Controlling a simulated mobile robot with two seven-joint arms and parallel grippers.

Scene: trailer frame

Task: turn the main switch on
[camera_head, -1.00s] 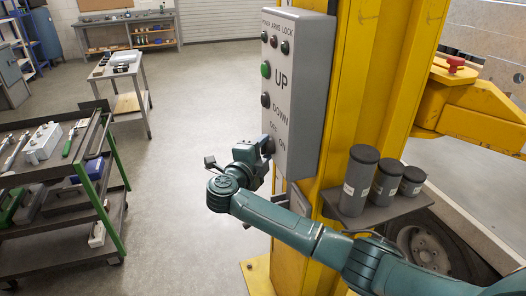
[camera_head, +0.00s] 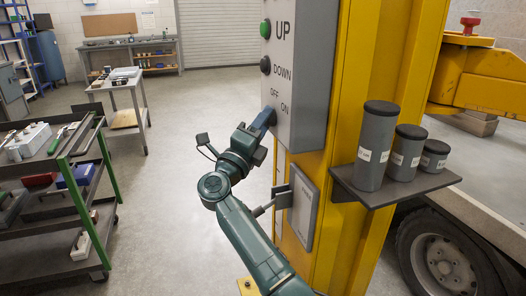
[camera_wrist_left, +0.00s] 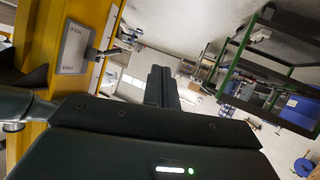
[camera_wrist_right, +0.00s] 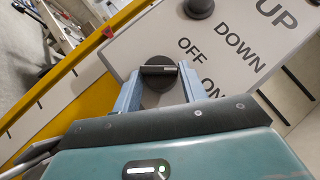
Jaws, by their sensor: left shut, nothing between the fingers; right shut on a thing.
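The grey control box (camera_head: 304,75) on the yellow post carries the main switch (camera_wrist_right: 158,84), a round dark knob with a raised bar, beside the OFF and ON labels. My right gripper (camera_head: 266,117) is at the lower front of the box. In the right wrist view its two blue-grey fingers stand on either side of the knob, shut on the bar. In the head view the gripper hides the knob. My left gripper (camera_wrist_left: 161,84) is shut and empty, away from the box; it is not made out in the head view.
A shelf (camera_head: 430,182) with several dark canisters juts from the yellow post (camera_head: 350,235) right of my right arm. A small panel (camera_head: 305,210) sits below the box. A tool cart (camera_head: 62,165) stands at the left, with open floor between.

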